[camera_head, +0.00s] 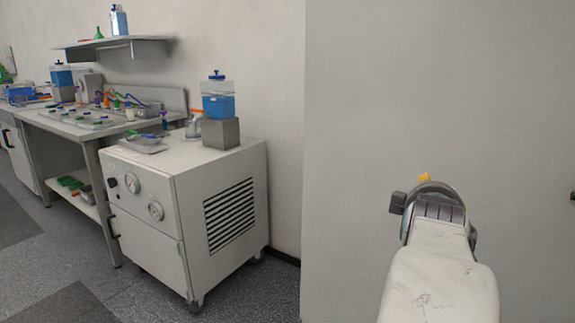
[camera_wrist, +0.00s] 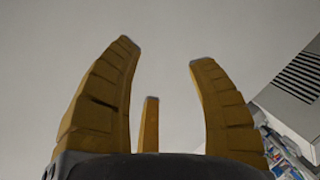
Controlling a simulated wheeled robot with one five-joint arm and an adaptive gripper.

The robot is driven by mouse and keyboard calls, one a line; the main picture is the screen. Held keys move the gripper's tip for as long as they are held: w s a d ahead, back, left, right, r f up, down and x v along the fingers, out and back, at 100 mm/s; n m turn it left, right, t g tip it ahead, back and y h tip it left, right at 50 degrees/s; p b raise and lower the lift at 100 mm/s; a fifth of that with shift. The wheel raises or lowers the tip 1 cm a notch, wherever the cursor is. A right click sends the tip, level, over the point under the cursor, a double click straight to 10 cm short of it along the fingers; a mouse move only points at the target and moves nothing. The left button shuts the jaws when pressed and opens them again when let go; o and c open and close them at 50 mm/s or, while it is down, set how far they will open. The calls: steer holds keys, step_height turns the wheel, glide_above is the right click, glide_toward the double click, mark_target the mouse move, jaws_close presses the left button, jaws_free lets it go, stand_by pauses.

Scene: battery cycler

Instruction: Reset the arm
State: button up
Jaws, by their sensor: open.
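My gripper (camera_wrist: 165,62) shows in the wrist view with its yellow fingers spread apart and nothing between them. Behind the fingers is a plain pale wall surface. In the head view my arm rises at the lower right, with only a small yellow bit of the gripper (camera_head: 424,177) showing above the dark wrist. Most of the gripper is hidden behind the wrist there. The gripper is well to the right of the white cabinet and appears to touch nothing.
A white wheeled cabinet (camera_head: 150,185) with dials and a side vent stands at the left, carrying a blue-liquid bottle (camera_head: 219,106) on a grey block (camera_head: 221,132). A cluttered bench (camera_head: 75,130) and a wall shelf (camera_head: 112,43) lie beyond. A large grey panel (camera_head: 370,90) fills the right.

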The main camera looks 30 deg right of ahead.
steer(key=w+a+r+y+p, duration=0.1)
steer(key=w+a+y+p, duration=0.3)
steer(key=a+p, duration=0.5)
steer(key=w+a+r+y+p, duration=0.2)
steer(key=w+a+y+p, duration=0.25)
steer(key=a, duration=0.85)
steer(key=s+a+r+g+y+p, duration=0.1)
steer(key=s+a+y+p, duration=0.1)
steer(key=s+a+p, duration=0.3)
steer(key=s+a+r+g+y+p, duration=0.1)
steer(key=s+a+p, duration=0.4)
steer(key=a, duration=0.5)
steer(key=shift+s+n+g+y+p, duration=0.2)
steer(key=shift+n+g+y+p, duration=0.1)
steer(key=shift+g+y+p, duration=0.65)
steer(key=shift+r+t, duration=0.1)
steer(key=shift+t, duration=0.15)
